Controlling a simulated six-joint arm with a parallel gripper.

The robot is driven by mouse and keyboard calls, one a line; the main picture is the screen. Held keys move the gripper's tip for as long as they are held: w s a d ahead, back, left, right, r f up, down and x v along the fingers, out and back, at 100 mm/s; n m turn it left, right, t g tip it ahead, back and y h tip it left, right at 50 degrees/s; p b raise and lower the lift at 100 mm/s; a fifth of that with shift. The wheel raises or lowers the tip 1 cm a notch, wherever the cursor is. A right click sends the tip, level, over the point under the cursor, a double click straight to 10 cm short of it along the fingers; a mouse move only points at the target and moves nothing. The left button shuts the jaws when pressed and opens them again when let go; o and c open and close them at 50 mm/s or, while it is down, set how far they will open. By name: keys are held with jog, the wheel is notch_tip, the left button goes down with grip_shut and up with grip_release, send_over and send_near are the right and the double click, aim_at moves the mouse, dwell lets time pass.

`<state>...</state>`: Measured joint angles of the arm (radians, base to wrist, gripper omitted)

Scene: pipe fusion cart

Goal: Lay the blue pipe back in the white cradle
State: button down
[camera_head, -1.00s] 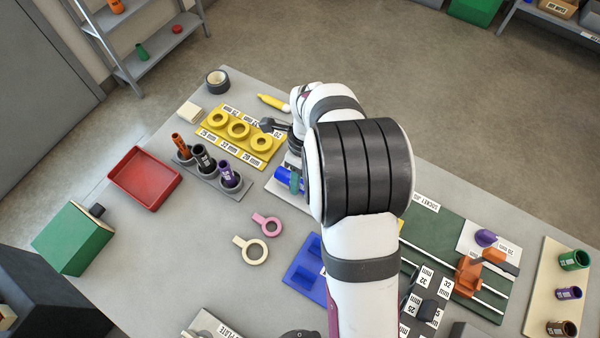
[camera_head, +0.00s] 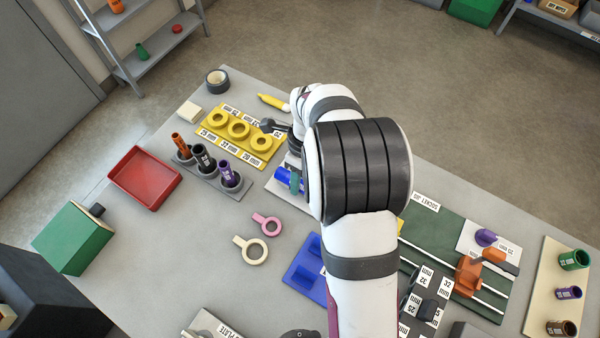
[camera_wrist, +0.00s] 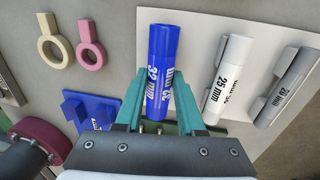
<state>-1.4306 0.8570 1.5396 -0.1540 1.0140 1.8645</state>
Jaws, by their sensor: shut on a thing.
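The blue pipe (camera_wrist: 160,60), marked 32 mm, is between the teal fingers of my gripper (camera_wrist: 161,92) in the wrist view. The gripper is shut on it. The pipe is over the left part of the white cradle board (camera_wrist: 205,22), which also bears a white pipe (camera_wrist: 230,68) marked 25 mm and a grey pipe (camera_wrist: 290,85). I cannot tell whether the blue pipe touches the board. In the head view one end of the blue pipe (camera_head: 283,174) shows beside the board's edge (camera_head: 277,190); my arm hides the rest.
A blue block holder (camera_wrist: 88,108) and the pink (camera_wrist: 90,48) and cream (camera_wrist: 56,42) rings lie left of the pipe. A grey stand (camera_head: 207,178) with several fittings and a yellow ring rack (camera_head: 228,150) are near the gripper. A red tray (camera_head: 143,181) is farther left.

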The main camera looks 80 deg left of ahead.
jog(key=shift+c, duration=2.2)
grip_release()
notch_tip(320, 180, up, 16)
jog(key=w+a, duration=0.1)
jog(key=shift+w+a+f, duration=0.2)
jog(key=shift+w+a, duration=0.15)
